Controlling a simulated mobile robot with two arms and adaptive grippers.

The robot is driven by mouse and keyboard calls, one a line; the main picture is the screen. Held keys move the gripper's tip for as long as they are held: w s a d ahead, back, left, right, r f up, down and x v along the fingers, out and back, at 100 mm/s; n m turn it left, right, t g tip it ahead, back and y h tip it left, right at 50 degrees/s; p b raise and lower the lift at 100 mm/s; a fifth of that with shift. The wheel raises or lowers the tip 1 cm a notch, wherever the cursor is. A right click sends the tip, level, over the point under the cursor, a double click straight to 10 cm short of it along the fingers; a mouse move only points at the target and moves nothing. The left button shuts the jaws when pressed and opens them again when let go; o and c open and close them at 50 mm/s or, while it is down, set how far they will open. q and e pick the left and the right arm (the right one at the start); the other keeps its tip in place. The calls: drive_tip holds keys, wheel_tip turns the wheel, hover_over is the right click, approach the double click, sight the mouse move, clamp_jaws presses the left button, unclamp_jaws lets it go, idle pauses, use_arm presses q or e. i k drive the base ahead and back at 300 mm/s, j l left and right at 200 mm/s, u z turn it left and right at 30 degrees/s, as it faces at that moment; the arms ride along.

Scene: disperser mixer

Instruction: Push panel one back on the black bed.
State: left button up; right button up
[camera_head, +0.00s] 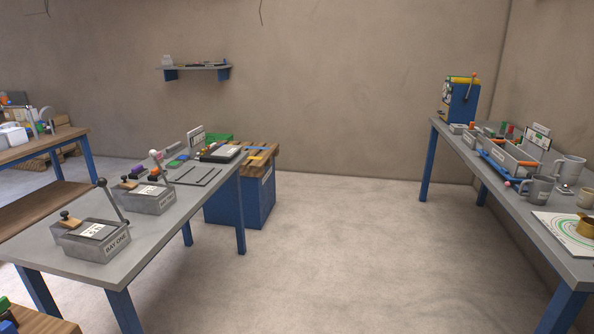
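Neither of my grippers shows in the head view. A grey metal table (60,263) with blue legs stands at the left. A grey box labelled BAY ONE (117,247) is at its near end, with a white printed plate (97,230) on top. The print is too small to tell which plate is panel one.
A blue cabinet with a wooden top (256,160) stands behind the left table. A second grey table (484,165) at the right holds mugs, trays and a blue machine (460,100). The floor between the tables (330,250) is clear. A wall shelf (195,68) hangs at the back.

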sight(228, 151)
drive_tip(key=i, duration=1.05)
drive_tip(key=i+l+u, duration=0.1)
drive_tip(key=i, duration=1)
drive_tip(key=i+l+u, duration=0.1)
drive_tip(key=i+u, duration=0.3)
drive_tip(key=i+l+u, duration=0.15)
drive_tip(key=i+u, duration=0.25)
drive_tip(key=i+l+u, duration=0.5)
drive_tip(key=l+u, duration=0.25)
drive_tip(key=i+l+u, duration=0.25)
drive_tip(key=u, duration=0.15)
drive_tip(key=i+l+u, duration=0.1)
drive_tip(key=l+u, duration=0.3)
drive_tip(key=l, duration=0.2)
drive_tip(key=i+l+u, duration=0.1)
drive_tip(key=l+u, duration=0.3)
drive_tip(key=l, duration=0.15)
drive_tip(key=l+u, duration=0.35)
drive_tip(key=l, duration=0.15)
